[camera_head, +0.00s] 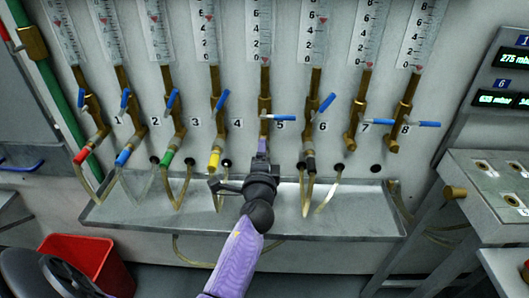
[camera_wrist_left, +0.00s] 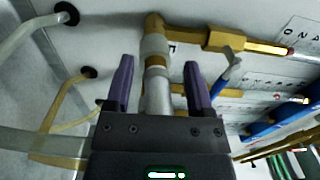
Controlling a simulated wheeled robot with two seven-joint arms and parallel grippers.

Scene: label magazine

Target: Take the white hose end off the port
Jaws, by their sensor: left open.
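The white hose end (camera_wrist_left: 156,50) sits on a brass port (camera_wrist_left: 154,24) in the left wrist view, with its pale grey lower part running down toward my palm. My left gripper (camera_wrist_left: 158,66) is open, with one purple finger on each side of the hose end and visible gaps between. It also shows in the head view (camera_head: 262,150), just below port 5. My right gripper is not in view.
Neighbouring ports carry hoses with yellow (camera_head: 214,160), green (camera_head: 168,157) and black (camera_head: 310,164) ends close by. Blue valve levers (camera_head: 277,117) stick out above. A metal tray (camera_head: 355,215) runs below. A red bin (camera_head: 98,258) stands lower left.

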